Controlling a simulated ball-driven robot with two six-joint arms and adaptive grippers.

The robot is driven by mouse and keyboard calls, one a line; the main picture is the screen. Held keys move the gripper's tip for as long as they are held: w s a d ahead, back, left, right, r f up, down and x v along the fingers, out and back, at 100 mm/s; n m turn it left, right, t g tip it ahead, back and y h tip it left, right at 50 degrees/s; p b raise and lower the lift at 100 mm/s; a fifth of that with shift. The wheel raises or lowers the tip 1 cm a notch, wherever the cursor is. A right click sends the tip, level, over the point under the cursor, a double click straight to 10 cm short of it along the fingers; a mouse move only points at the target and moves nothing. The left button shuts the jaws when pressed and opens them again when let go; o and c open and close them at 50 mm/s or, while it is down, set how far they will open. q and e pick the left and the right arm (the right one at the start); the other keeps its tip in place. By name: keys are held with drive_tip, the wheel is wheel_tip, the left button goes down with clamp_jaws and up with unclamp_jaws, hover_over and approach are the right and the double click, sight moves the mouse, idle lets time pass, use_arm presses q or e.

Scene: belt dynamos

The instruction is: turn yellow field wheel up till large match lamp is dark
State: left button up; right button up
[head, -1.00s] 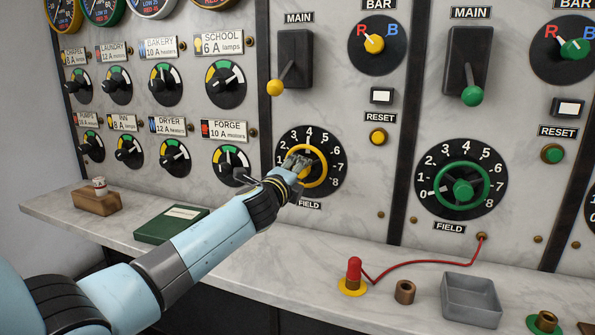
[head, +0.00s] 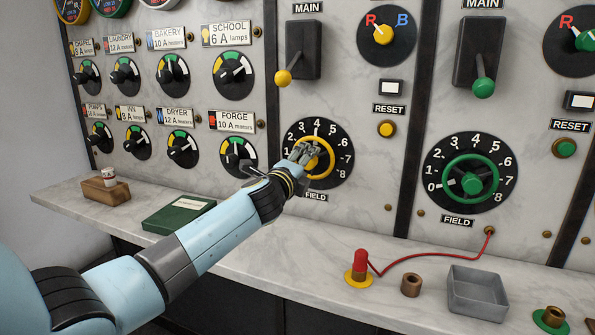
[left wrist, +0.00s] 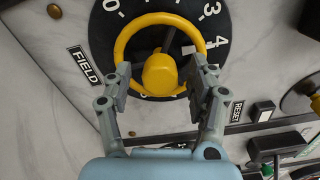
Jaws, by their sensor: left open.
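The yellow field wheel (head: 333,160) sits on a black dial numbered up to 8, marked FIELD, on the marble panel. In the left wrist view its ring (left wrist: 124,38) and round yellow hub (left wrist: 159,73) are plain. My left gripper (head: 303,152) is at the wheel's front. In the left wrist view its open fingers (left wrist: 163,78) stand on either side of the hub, near the ring. I cannot tell whether they touch it. In the head view the gripper hides the wheel's left part. The large match lamp is not in view, nor is my right gripper.
A second dial with a green wheel (head: 492,170) is to the right. Above the yellow wheel are a yellow-knobbed MAIN lever (head: 283,78) and a yellow RESET button (head: 387,129). The ledge below holds a green book (head: 178,214), a red plug (head: 361,262) and a grey tray (head: 477,302).

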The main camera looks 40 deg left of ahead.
use_arm(q)
drive_tip(key=v, duration=1.1)
drive_tip(key=shift+s, duration=0.25)
drive_tip(key=shift+f, duration=0.15)
idle(2.1)
drive_tip(key=w+n+b, duration=0.2)
drive_tip(key=w+n, duration=0.2)
drive_tip(key=n, duration=0.2)
drive_tip(key=w+a+n+b, duration=0.1)
drive_tip(key=w+n+b, duration=0.1)
drive_tip(key=w+n, duration=0.2)
drive_tip(key=w+a+n+b, duration=0.1)
drive_tip(key=w+n, duration=0.3)
drive_tip(key=n, duration=0.4)
drive_tip(key=shift+w+a+r+b, duration=0.25)
drive_tip(key=shift+w+b, duration=0.05)
drive_tip(key=shift+b, duration=0.55)
